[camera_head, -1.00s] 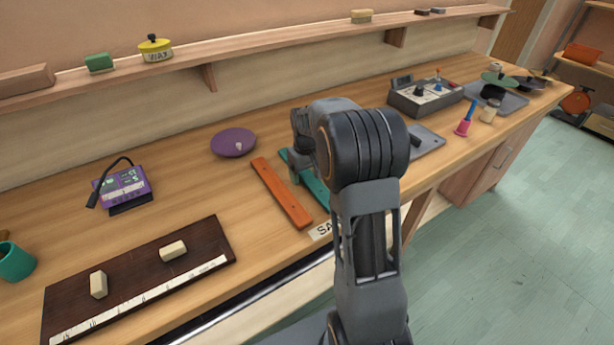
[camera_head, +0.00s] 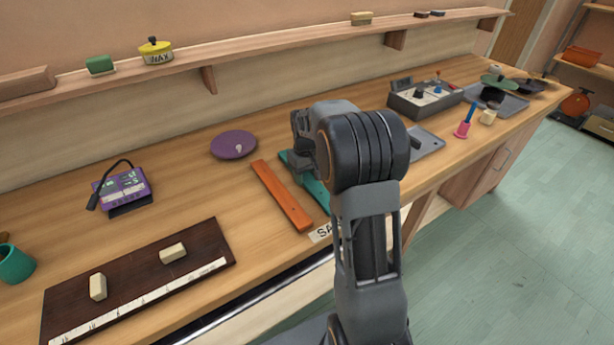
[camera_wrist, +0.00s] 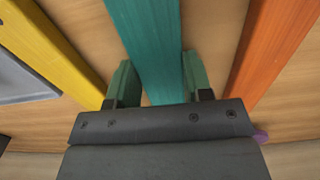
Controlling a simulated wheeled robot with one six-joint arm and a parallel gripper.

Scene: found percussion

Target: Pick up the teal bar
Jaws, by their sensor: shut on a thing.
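The teal bar (camera_head: 316,189) lies lengthwise beside the orange bar (camera_head: 281,195) on the wooden bench, partly covered by my arm in the head view. In the wrist view, the teal bar (camera_wrist: 150,45) runs between the two fingers of my gripper (camera_wrist: 160,83). The fingers are shut on its sides. In the head view, my gripper (camera_head: 301,168) is over the bar's far part, largely hidden by my wrist. I cannot tell whether the bar is clear of the bench.
The orange bar (camera_wrist: 275,40) is close on the right in the wrist view, a yellow bar (camera_wrist: 52,48) and grey tray (camera_wrist: 22,82) on the left. A purple dish (camera_head: 233,144) stands behind. The shelf (camera_head: 270,43) runs along the wall.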

